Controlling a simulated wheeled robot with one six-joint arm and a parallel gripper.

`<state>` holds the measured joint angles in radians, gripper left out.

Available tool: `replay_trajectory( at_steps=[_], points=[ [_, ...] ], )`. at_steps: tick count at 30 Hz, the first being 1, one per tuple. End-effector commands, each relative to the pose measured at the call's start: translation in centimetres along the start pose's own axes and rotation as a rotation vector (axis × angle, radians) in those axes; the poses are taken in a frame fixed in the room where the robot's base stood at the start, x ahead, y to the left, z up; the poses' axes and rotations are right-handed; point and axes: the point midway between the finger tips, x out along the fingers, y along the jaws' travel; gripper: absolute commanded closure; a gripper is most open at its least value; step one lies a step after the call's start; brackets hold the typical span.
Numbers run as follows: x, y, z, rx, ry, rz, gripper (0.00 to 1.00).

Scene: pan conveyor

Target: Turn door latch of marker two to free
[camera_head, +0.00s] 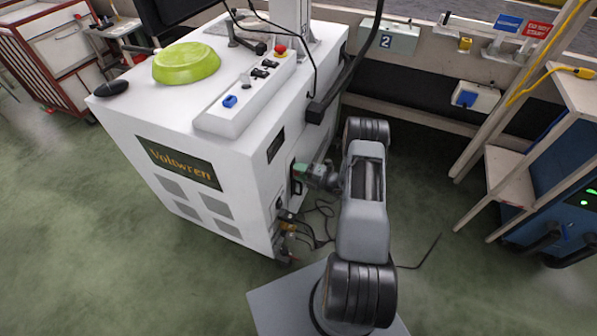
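A plate with the number 2 (386,43) is on a pale box on the low wall behind the white machine. The white Volowren cabinet (243,190) stands left of my arm. Its right side has a small dark panel (276,146) and, lower, a dark handle-like part (296,187), which may be a door latch. My gripper (302,172) points left at this side, close to that dark part. A small green piece shows at its tip. Its fingers are too small and partly hidden, so I cannot tell whether it touches or grips anything.
A lime green pan (186,63) sits on the cabinet top beside a control box (245,92) with a red button. Loose cables (320,222) lie below my gripper. A wooden stand (515,180) and blue unit (560,215) are at right.

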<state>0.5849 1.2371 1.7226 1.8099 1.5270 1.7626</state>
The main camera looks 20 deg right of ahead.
Motion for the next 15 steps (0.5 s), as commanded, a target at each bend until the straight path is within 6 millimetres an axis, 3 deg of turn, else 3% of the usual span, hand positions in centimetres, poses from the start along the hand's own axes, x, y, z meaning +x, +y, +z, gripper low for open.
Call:
replay_trajectory(
  at_steps=[5,15],
  points=[
    [-2.5,0.1,0.1,0.001,-0.006,0.0,0.62],
    [-9.3,0.1,0.0,0.001,-0.004,0.0,0.62]
  ],
)
